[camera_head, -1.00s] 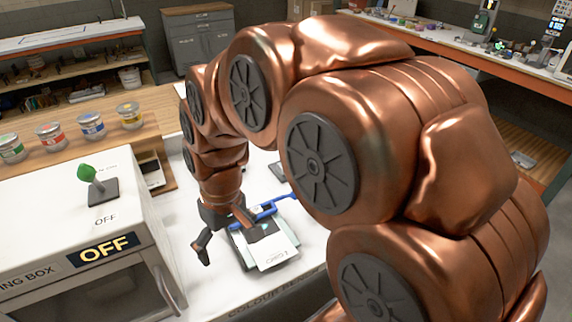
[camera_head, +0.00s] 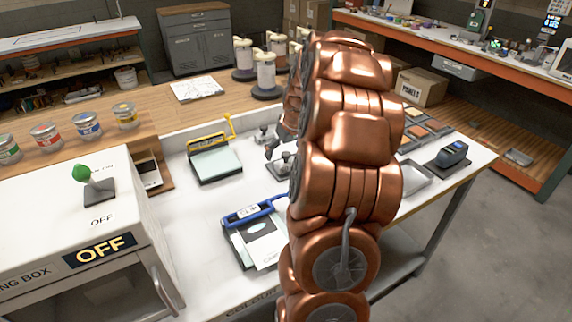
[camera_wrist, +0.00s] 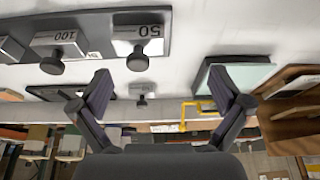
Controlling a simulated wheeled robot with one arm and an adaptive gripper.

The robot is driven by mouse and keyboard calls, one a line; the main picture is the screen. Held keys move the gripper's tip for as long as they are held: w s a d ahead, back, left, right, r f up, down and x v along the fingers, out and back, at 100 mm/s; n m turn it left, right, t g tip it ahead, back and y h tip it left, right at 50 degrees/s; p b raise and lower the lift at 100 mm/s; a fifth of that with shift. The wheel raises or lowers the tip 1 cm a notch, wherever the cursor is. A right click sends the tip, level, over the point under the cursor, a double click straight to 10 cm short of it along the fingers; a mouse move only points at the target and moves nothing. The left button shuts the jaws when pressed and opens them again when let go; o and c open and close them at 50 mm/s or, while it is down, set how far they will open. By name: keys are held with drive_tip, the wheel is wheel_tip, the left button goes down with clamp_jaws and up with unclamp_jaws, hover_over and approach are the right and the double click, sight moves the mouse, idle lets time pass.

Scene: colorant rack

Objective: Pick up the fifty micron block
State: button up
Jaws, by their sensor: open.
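The fifty micron block is a pale metal block (camera_wrist: 150,35) labelled "50" with a dark round knob, at the top of the wrist view. It sits in a dark tray next to a similar block labelled "100" (camera_wrist: 60,40). My gripper (camera_wrist: 160,92) is open and empty in the wrist view. Its two fingers are spread wide, apart from the blocks, with the 50 block's knob between them in the picture but beyond the tips. In the head view my arm hides most of the gripper; a small knobbed block (camera_head: 285,158) shows beside the arm, its label unreadable.
A yellow-framed drawdown board (camera_head: 215,160) and a blue-framed one (camera_head: 258,235) with a white card lie on the white bench. A white mixing box (camera_head: 70,220) marked OFF stands at left. A handheld device (camera_head: 453,153) sits at right.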

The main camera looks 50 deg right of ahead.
sight(288, 157)
drive_tip(key=shift+w+d+f+p, duration=0.15)
drive_tip(key=shift+d+f+p, duration=0.15)
drive_tip(key=shift+d+f, duration=0.6)
drive_tip(key=shift+w+d+f+p, duration=0.1)
drive_tip(key=shift+d+f+p, duration=0.15)
drive_tip(key=shift+d+f, duration=0.6)
drive_tip(key=shift+p+x, duration=1.2)
drive_tip(key=shift+x, duration=1.25)
drive_tip(key=shift+w+r, duration=0.1)
drive_tip(key=c, duration=1.6)
drive_tip(key=shift+o, duration=0.2)
drive_tip(key=shift+r, duration=0.1)
wheel_tip(288, 157, up, 10)
drive_tip(key=b, duration=0.3)
